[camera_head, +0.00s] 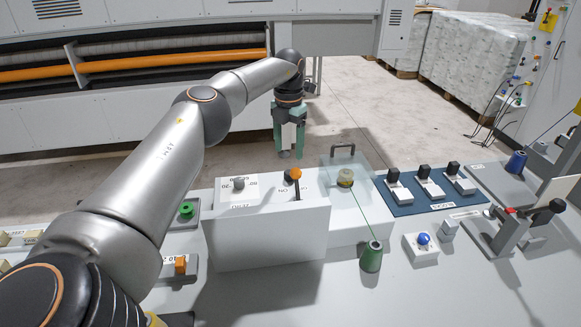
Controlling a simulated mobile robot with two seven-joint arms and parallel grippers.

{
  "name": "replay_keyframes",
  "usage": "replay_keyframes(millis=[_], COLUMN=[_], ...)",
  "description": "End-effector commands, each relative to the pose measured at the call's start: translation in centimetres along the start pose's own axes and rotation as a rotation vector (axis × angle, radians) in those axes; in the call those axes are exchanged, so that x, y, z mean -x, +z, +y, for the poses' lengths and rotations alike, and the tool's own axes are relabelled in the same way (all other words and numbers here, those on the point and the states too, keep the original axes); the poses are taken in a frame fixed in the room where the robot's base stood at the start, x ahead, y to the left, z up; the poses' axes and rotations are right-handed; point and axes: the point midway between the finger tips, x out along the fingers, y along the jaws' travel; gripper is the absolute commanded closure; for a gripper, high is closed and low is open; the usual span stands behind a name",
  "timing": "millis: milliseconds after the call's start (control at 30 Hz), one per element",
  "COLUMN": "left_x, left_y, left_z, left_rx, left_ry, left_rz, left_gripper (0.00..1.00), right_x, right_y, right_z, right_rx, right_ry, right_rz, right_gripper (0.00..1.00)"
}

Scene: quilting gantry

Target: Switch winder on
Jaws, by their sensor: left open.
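My left gripper (290,154) hangs behind the bench's far edge with its green fingers pointing down. It is open and looks empty. It appears just above and behind an orange-topped lever (296,175) on a white box (267,236); I see no contact. An "ON" label lies beside the lever. A grey knob (238,184) with a number scale sits on the same box. To its right is a winder unit with a bobbin (345,178) under a clear cover (361,171). A green thread runs from it to a green spool (371,256). My right gripper is not in view.
A green button (186,209) and an orange switch (180,265) lie left of the box, beside my left arm.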

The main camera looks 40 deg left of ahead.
Motion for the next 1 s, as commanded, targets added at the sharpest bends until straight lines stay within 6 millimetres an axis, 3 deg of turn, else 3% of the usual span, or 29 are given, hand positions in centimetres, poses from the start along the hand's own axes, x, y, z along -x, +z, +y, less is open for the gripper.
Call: replay_keyframes(millis=[200, 400, 800, 1000], left_x=[-4.5, -6.8, -7.5, -7.5], left_y=[-0.1, 0.0, 0.0, 0.0], left_z=[0.0, 0.0, -0.1, -0.1], left_rx=[0.000, 0.000, 0.000, 0.000], left_ry=[0.001, 0.000, -0.001, -0.001], left_rz=[0.004, 0.000, -0.001, -0.001], left_gripper=[0.31, 0.31, 0.32, 0.55], right_x=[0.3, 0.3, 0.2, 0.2], right_y=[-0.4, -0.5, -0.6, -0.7], right_z=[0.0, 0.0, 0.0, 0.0], right_rx=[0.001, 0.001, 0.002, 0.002], right_ry=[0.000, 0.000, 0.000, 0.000], right_rz=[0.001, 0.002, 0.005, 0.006], right_gripper=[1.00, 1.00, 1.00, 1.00])
